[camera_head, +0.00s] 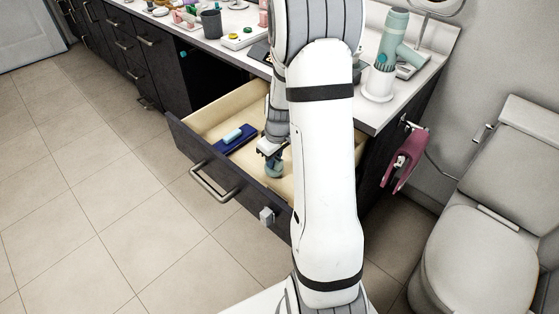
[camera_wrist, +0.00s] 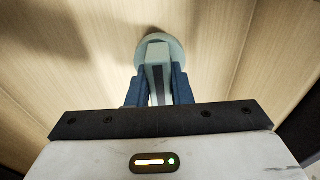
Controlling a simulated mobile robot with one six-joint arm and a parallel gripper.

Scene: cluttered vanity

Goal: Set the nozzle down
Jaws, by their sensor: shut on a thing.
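The nozzle (camera_wrist: 160,48) is a pale grey-green piece with a round, flared end and a narrow body. My gripper (camera_wrist: 158,74) is shut on its narrow body, with one dark blue finger on each side. In the head view, the nozzle (camera_head: 274,166) shows below my gripper (camera_head: 270,150), inside the open wooden drawer (camera_head: 205,112). The wrist view shows the nozzle over the pale wood of the drawer with a shadow beside it. I cannot tell whether it touches the drawer floor. My arm hides part of the drawer.
A dark blue tray (camera_head: 246,132) with a light blue item (camera_head: 233,135) lies left of my gripper in the drawer. Bare drawer floor shows around the nozzle.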

